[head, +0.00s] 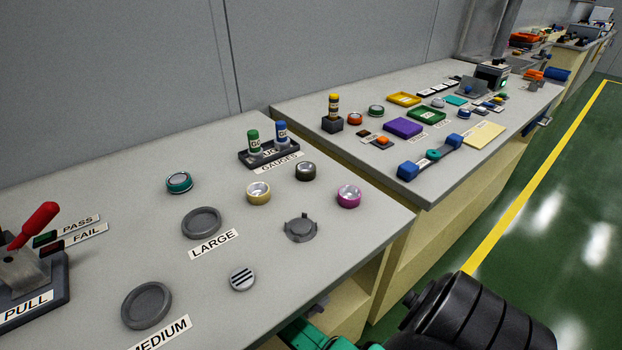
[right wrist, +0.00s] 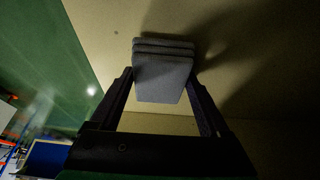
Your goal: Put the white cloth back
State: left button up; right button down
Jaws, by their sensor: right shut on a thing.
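In the right wrist view, my right gripper (right wrist: 160,95) is shut on a layered, folded block that looks grey in the shadow. I take it for the white cloth (right wrist: 162,75); its colour is hard to tell in this light. One finger is on each side of it. A beige surface lies behind it, and I cannot tell whether the cloth touches it. In the head view my right arm shows at the bottom, beside the near bench's front edge; its gripper and the cloth are not visible there. My left gripper is in neither view.
A small dark part (head: 318,305) juts from the near bench's front (head: 375,255). The bench top holds round grey parts (head: 201,223), a gauge holder (head: 268,156) and a red lever (head: 34,226). A second bench (head: 400,192) stands beyond. Green floor is open at right.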

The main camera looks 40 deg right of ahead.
jog(key=shift+w+p, duration=0.1)
jog(key=shift+p, duration=0.2)
jog(key=shift+f, duration=0.4)
grip_release()
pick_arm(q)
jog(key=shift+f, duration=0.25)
pick_arm(e)
jog(key=shift+r, duration=0.1)
pick_arm(q)
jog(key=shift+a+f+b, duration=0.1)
jog(key=shift+b, duration=0.2)
pick_arm(e)
jog(key=p+v, duration=0.2)
jog(key=v, duration=0.5)
jog(key=shift+a+r, duration=0.1)
jog(key=shift+r, duration=0.2)
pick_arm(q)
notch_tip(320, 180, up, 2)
